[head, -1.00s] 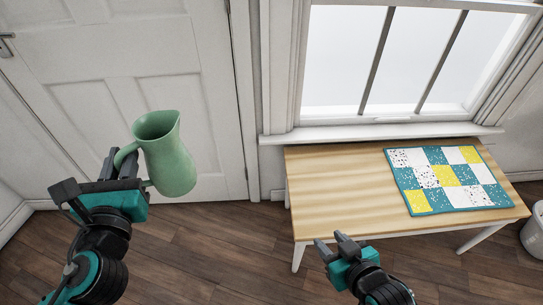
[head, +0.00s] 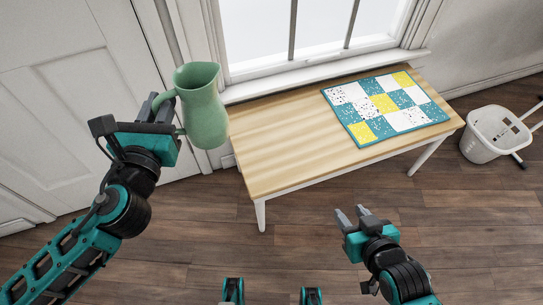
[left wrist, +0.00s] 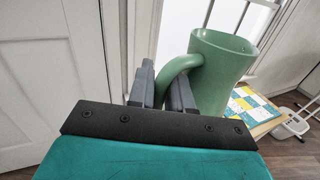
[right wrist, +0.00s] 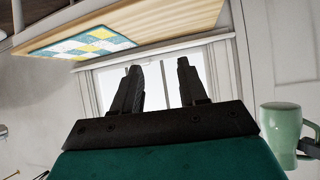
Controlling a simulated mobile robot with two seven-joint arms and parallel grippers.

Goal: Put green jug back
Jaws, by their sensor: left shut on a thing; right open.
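The green jug (head: 203,108) is upright in the air at the left of the head view, just left of the wooden table (head: 290,150). My left gripper (head: 160,103) is shut on the jug's handle. In the left wrist view the handle (left wrist: 178,72) runs between the fingers (left wrist: 160,88), and the jug's body (left wrist: 222,70) is beyond them. The right wrist view also shows the jug (right wrist: 281,125) at the lower right. My right gripper (head: 350,218) is open and empty, in front of the table; its fingers (right wrist: 157,85) are apart in the right wrist view.
A patchwork mat (head: 375,125) in teal, white and yellow lies on the table's right part. The table's left part is bare. A window (head: 290,35) is behind the table. A white bin (head: 495,138) stands on the floor at the right. A white door (head: 70,90) is at the left.

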